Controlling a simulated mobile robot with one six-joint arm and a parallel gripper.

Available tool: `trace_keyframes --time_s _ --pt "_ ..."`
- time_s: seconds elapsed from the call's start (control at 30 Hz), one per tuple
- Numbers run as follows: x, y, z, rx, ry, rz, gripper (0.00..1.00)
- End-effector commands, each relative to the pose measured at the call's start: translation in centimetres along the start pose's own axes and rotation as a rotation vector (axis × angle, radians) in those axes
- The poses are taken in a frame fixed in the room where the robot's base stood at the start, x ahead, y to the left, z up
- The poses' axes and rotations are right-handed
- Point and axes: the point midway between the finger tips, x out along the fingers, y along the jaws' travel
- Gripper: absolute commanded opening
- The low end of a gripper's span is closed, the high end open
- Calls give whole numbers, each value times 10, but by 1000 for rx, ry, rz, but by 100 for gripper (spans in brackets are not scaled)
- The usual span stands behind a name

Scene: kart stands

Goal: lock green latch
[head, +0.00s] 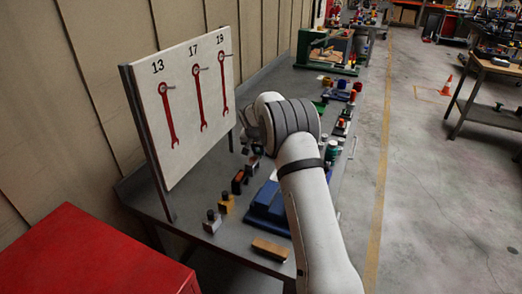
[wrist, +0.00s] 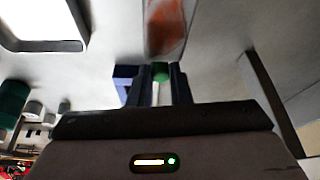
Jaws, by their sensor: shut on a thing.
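In the wrist view my gripper (wrist: 155,82) shows its two dark fingers close together, shut on a small green piece with a pale stem, which I take for the green latch (wrist: 160,72). The rest of the latch is hidden by the fingers, so I cannot tell whether it is locked. In the head view my arm (head: 305,165) reaches over the bench, and its bulky wrist hides the gripper and the latch.
The grey bench (head: 160,205) carries a blue fixture (head: 266,203), a brown block (head: 270,249) and several small blocks. A board with red wrenches (head: 203,100) stands at the left. A red cabinet (head: 90,255) is at the front left.

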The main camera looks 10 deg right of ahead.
Motion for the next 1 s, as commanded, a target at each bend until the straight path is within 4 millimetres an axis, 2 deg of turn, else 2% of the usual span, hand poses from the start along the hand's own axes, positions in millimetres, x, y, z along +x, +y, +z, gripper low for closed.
trace_keyframes --time_s 0.17,0.47,0.77,0.8,1.0 --pt "1 2 -2 1 -1 2 0" --pt "12 6 -27 2 0 2 0" --pt "11 7 -30 2 4 1 0" --pt "11 7 -30 2 4 1 21" --pt "12 7 -29 2 2 1 37"
